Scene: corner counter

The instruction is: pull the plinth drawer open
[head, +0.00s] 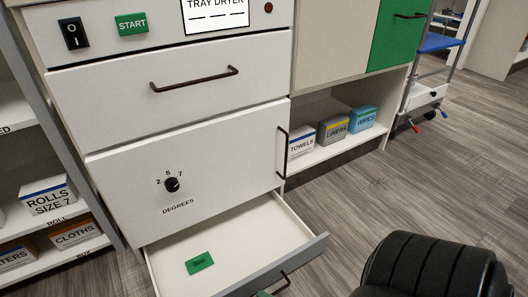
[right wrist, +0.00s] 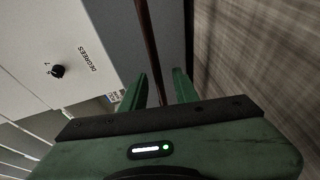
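The plinth drawer (head: 240,231) stands pulled out at the foot of the white dryer cabinet, its light inside showing in the head view. Its grey front (head: 305,262) carries a dark bar handle (head: 285,283) at the bottom edge of the picture. In the right wrist view a dark brown bar, which looks like this handle (right wrist: 150,45), runs between the green fingers of my right gripper (right wrist: 160,92). The fingers stand apart with a gap on each side of the bar. A flat green piece (head: 199,263) lies in the drawer. My left gripper is not in view.
Above are a door with a dial (head: 172,185) and vertical handle (head: 281,152), and a shut upper drawer (head: 180,95). Left is a shelf with boxes (head: 48,198); right, a low shelf with boxes (head: 333,131). A blue-topped trolley (head: 437,43) stands farther off.

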